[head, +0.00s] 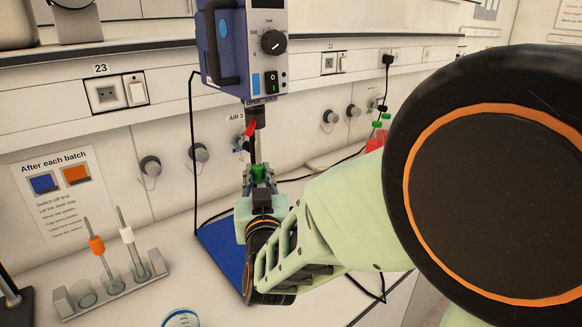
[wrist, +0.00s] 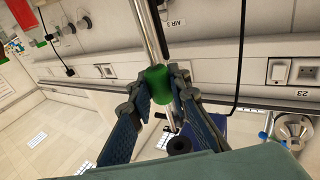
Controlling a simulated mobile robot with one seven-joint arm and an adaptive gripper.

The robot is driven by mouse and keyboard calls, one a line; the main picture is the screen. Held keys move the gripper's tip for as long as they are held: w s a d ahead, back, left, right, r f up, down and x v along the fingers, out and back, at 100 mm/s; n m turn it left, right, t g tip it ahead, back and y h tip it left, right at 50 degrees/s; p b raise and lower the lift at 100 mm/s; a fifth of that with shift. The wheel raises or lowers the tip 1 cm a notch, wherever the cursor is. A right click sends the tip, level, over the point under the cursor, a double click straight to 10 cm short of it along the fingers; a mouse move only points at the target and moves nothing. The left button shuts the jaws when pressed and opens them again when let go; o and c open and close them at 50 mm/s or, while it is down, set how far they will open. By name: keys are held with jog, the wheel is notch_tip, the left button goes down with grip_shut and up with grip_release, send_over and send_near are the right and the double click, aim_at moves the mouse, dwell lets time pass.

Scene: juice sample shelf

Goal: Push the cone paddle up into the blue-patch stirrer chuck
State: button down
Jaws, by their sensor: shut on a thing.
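The stirrer (head: 240,45), a blue and grey box with a dial and a light-blue patch (head: 255,82), hangs at top centre. Its dark chuck (head: 257,117) points down, with a red lever beside it. My gripper (head: 259,174) is below the chuck, shut on the green collar (head: 258,171) of the cone paddle. In the wrist view my fingers (wrist: 160,88) clasp the green collar (wrist: 158,84) on a metal shaft (wrist: 149,30). The cone end is not visible.
A blue base plate (head: 222,250) lies under the gripper. A rack (head: 112,288) at the lower left holds paddles with orange (head: 96,244) and white (head: 126,235) collars. A black cable (head: 193,140) hangs left of the stirrer. Wall knobs (head: 199,152) line the back.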

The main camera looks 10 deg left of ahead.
aim_at(257, 149)
notch_tip(257, 149, up, 2)
jog(key=shift+r+p, duration=0.15)
jog(key=shift+p, duration=0.85)
jog(key=shift+f+b, duration=0.25)
jog(key=shift+b, duration=0.15)
jog(key=shift+b, duration=0.6)
jog(key=shift+r+p, duration=0.8)
jog(key=shift+r, duration=1.45)
jog(key=c, duration=1.7)
grip_release()
jog(key=shift+c, duration=0.2)
jog(key=shift+f, duration=0.1)
